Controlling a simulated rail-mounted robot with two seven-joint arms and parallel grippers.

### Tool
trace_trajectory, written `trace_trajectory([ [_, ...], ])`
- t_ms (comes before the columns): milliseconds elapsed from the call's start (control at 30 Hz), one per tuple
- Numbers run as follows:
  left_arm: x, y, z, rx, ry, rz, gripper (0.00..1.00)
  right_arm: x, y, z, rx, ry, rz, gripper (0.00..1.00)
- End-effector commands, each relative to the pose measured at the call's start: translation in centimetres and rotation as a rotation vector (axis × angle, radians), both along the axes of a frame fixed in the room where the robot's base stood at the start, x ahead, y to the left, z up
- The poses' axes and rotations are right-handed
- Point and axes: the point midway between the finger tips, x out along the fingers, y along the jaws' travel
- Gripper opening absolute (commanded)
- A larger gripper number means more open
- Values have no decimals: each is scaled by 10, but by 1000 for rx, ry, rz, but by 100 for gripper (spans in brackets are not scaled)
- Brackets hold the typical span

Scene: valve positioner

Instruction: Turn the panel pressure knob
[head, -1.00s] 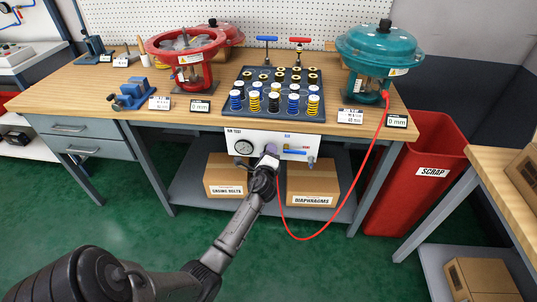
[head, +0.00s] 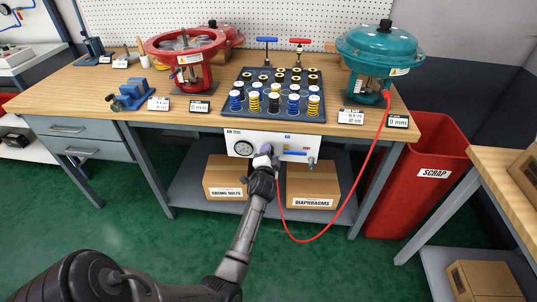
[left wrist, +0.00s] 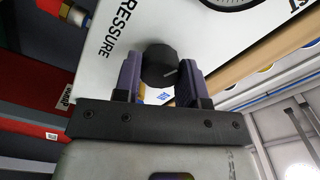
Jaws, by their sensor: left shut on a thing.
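The white air panel (head: 297,139) hangs under the front edge of the workbench, with a round gauge (head: 242,148) at its left. The pressure knob (left wrist: 158,66) is black and round with a pale pointer line, beside the word PRESSURE in the left wrist view. My left gripper (left wrist: 157,82) is shut on it, one purple finger pad at each side. In the head view my left gripper (head: 265,157) is at the panel's middle and hides the knob. My right gripper is not in view.
A red hose (head: 322,236) loops from the panel up to the teal actuator (head: 381,50). A blue valve handle (head: 294,153) is just right of my gripper. Cardboard boxes (head: 312,182) sit on the shelf below. A red scrap bin (head: 415,195) stands at the right.

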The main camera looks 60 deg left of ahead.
Motion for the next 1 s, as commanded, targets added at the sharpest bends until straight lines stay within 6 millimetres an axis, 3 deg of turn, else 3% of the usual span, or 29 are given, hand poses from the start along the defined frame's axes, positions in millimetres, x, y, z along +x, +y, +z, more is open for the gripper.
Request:
trace_trajectory([
  [467,0,0,2,-287,-356,0,14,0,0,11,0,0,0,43],
  [1000,-1,1,5,-604,-756,1,14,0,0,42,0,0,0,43],
])
